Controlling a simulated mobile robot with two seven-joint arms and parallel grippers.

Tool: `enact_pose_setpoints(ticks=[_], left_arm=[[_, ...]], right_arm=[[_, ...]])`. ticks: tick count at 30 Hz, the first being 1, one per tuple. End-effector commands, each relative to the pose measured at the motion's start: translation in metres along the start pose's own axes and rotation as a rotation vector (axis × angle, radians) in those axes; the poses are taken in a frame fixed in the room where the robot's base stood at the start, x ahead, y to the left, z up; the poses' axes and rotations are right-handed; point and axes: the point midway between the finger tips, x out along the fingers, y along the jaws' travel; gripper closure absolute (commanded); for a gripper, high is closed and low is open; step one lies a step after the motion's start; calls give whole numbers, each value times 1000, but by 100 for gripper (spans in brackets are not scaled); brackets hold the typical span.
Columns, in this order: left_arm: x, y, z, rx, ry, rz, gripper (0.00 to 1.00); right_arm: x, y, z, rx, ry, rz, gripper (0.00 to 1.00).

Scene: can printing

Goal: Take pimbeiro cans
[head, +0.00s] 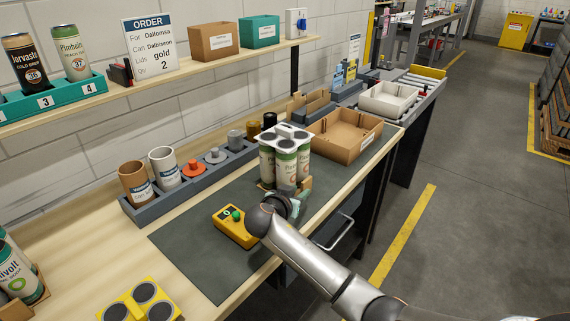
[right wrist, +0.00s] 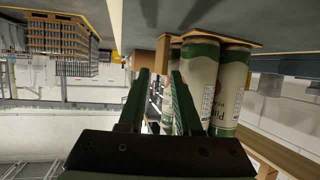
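A pack of several pale cans with green bands (head: 285,166) stands upright under a white top holder (head: 288,135) on the dark mat. In the right wrist view these cans (right wrist: 214,90) are close, with lettering starting "Pim". A single Pimbeiro can (head: 72,52) stands on the shelf in the slot marked 4. My right gripper (head: 302,196) is low at the pack's near right side, partly hidden by its own wrist. In the wrist view its fingers (right wrist: 160,98) are apart, with background and part of a can showing between them. Whether they touch the pack I cannot tell. My left gripper is out of view.
A yellow button box (head: 235,225) lies on the mat near my right wrist. A grey rack (head: 199,178) with cups and plugs stands behind. An open cardboard box (head: 344,137) is right of the pack. A yellow holder (head: 142,303) and other cans (head: 21,279) are nearer left.

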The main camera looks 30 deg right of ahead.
Motion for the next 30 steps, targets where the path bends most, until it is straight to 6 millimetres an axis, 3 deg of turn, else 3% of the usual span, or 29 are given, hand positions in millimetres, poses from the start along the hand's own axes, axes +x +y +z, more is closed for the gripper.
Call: enact_pose_setpoints(ticks=[12,21,30], left_arm=[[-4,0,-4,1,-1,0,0],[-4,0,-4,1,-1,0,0],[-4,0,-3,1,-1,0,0]], right_arm=[[45,-3,1,-1,1,1,67],[49,-3,1,0,0,-1,67],[49,-3,1,0,0,0,98]])
